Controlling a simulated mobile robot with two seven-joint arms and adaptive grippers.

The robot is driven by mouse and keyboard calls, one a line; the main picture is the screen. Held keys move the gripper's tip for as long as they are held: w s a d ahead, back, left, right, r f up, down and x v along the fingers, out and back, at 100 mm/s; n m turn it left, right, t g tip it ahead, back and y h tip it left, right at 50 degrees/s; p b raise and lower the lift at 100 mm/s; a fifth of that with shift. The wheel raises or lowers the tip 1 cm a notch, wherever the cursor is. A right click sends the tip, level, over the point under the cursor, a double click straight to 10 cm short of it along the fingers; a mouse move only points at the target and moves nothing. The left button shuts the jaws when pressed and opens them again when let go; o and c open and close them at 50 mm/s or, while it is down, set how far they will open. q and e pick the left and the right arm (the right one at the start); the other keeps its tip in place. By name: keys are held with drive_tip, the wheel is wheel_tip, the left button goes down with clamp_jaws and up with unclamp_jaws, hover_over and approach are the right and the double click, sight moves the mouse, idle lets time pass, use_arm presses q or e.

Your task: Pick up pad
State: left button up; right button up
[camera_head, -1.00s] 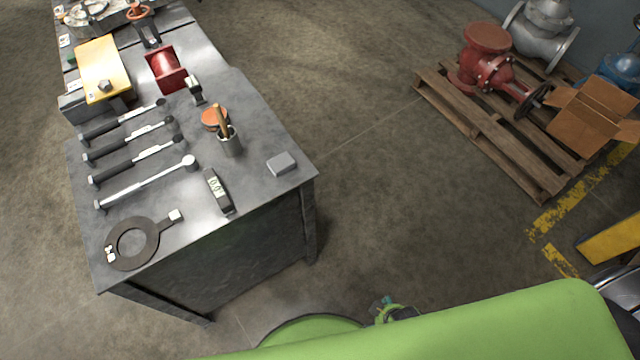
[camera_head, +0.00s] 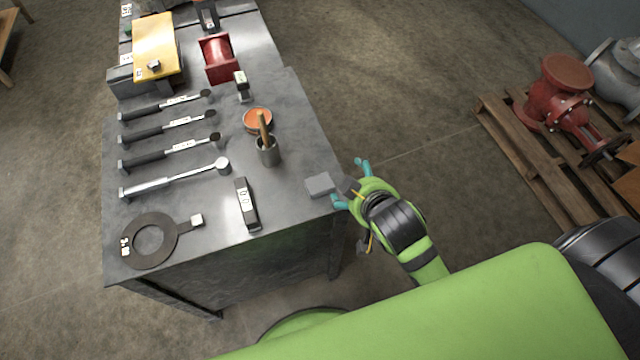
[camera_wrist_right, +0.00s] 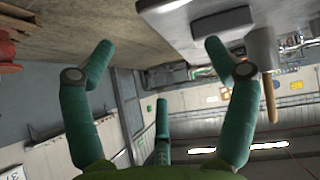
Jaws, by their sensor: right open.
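The pad (camera_head: 319,185) is a small flat grey block lying on the grey bench top, close to its right edge. My right gripper (camera_head: 351,184) is just right of the pad, at the bench edge. Its teal fingers are spread apart with nothing between them. In the right wrist view the open fingers (camera_wrist_right: 160,48) also show empty, and the view is upside down. My left gripper is not in view.
A black labelled tool (camera_head: 246,205), several wrenches and a ring gauge (camera_head: 150,241) lie to the left. A pallet (camera_head: 535,160) with valves is at right on the floor.

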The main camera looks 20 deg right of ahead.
drive_tip(key=w+a+r+n+t+y, duration=0.15)
drive_tip(key=w+a+r+t, duration=0.25)
drive_tip(key=w+r+t, duration=0.65)
drive_tip(key=a+r+n+y, duration=0.6)
drive_tip(key=a+r, duration=0.1)
drive_tip(key=r, duration=0.6)
drive_tip(key=s+a+r+n+g+y, duration=0.2)
drive_tip(key=s+a+n+g+y, duration=0.2)
drive_tip(key=a+n+g+y, duration=0.45)
drive_tip(key=s+a+r+n+g+y, duration=0.2)
drive_tip(key=s+a+n+g+y, duration=0.35)
drive_tip(key=n, duration=0.55)
drive_tip(key=n+g+h, duration=0.6)
drive_tip(key=n+h, duration=0.1)
drive_tip(key=h, duration=1.4)
hover_over(320, 185)
wheel_tip(320, 185, down, 23)
drive_tip(key=shift+w+f, duration=0.1)
drive_tip(key=shift+f, duration=0.1)
wheel_tip(320, 185, down, 5)
drive_tip(key=shift+f+p, duration=0.2)
drive_tip(key=shift+p, duration=0.4)
drive_tip(key=shift+f, duration=0.6)
drive_tip(key=c, duration=1.1)
